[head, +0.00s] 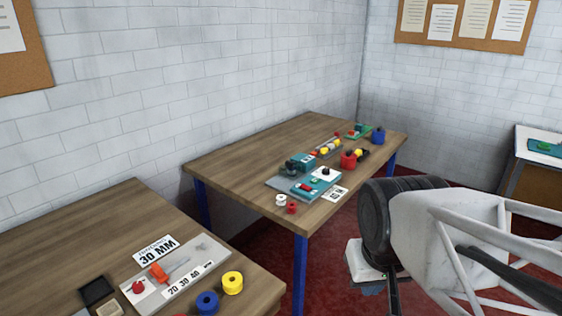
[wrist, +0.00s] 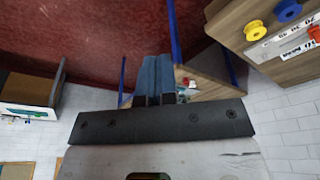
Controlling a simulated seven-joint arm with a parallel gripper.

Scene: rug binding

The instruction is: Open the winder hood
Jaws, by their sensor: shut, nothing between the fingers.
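A teal machine (head: 303,162) with a dark part on its left stands on the middle table; it looks like the winder. Its hood cannot be told apart at this size, nor whether it is raised. A grey base with a teal panel (head: 318,184), a red piece and a white knob lies in front of it. My gripper shows in the wrist view, where its two blue fingers (wrist: 152,80) are together with nothing between them.
The middle table (head: 235,165) also bears white and red spools (head: 286,203) and several coloured parts behind. The near table (head: 60,235) holds a grey board (head: 200,262) marked 30 MM, with yellow (head: 232,283) and blue (head: 207,302) spools. Red floor separates the tables. Another stand (head: 540,160) is at the right.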

